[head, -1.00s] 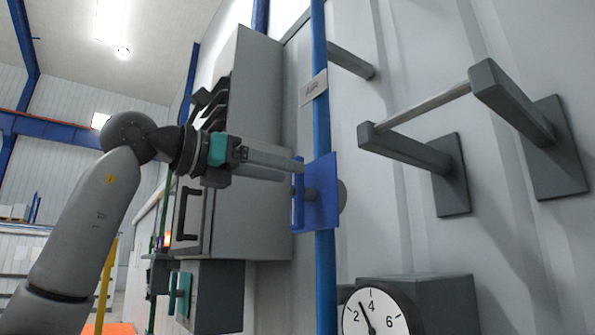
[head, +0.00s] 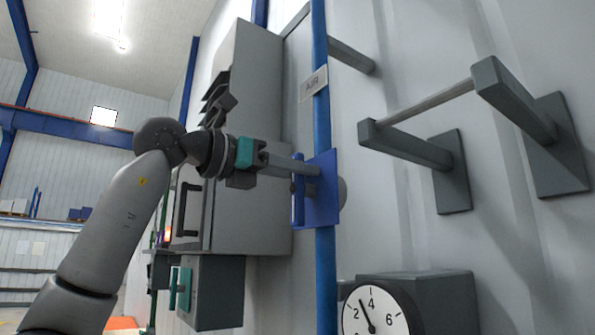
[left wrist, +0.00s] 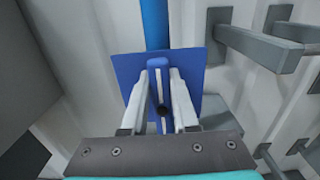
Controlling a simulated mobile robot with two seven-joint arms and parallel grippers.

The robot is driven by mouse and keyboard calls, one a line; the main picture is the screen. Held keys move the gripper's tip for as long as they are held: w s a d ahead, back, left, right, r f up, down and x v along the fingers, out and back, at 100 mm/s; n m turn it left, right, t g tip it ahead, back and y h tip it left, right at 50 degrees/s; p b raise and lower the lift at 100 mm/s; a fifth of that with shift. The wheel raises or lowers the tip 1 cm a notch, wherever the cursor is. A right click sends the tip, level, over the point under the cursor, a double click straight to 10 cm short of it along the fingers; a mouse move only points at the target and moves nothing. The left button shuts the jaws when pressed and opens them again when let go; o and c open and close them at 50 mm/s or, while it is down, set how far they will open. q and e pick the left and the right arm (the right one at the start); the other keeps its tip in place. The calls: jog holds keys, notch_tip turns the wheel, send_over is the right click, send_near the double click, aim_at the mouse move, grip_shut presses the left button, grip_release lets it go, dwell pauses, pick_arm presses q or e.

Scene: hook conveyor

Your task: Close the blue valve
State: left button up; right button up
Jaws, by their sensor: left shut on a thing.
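The blue valve has a blue square plate (head: 325,190) on a vertical blue pipe (head: 320,80) and a blue bar handle (head: 298,190) standing out from it. My left gripper (head: 310,170) reaches it from the left in the head view, its fingers at the handle. In the left wrist view the blue plate (left wrist: 190,70) lies straight ahead, and the handle (left wrist: 158,80) runs upright between the two fingers of my left gripper (left wrist: 160,80). The gripper is shut on the handle. The fingers hide part of the handle. My right gripper is in neither view.
An "AIR" label (head: 313,84) sits on the pipe above the valve. A grey cabinet (head: 250,130) stands left of it. Grey wall brackets with a rail (head: 425,105) jut out at right. A dial gauge (head: 375,315) is at the bottom.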

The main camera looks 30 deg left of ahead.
aim_at(326, 189)
pick_arm(q)
grip_shut()
jog(key=m+p, duration=0.1)
jog(key=m, duration=0.1)
jog(key=d+m+p, duration=0.1)
jog(key=shift+s+m, duration=0.15)
jog(key=shift+m, duration=0.25)
jog(key=m, duration=0.1)
jog(key=m+p, duration=0.1)
jog(key=m, duration=0.1)
jog(key=m+p, duration=0.1)
jog(key=shift+s+d+f+m, duration=0.2)
jog(key=shift+d+f+m, duration=0.1)
jog(key=shift+d+f, duration=0.1)
jog(key=m, duration=0.3)
jog(key=f+m+p, duration=0.1)
jog(key=shift+s+d, duration=0.15)
jog(key=shift+d, duration=0.2)
jog(key=m, duration=0.2)
jog(key=f+m+p, duration=0.1)
jog(key=m, duration=0.2)
jog(key=shift+d+f+m, duration=0.1)
jog(key=shift+d+m, duration=0.05)
jog(key=shift+m, duration=0.15)
jog(key=o, duration=0.7)
grip_release()
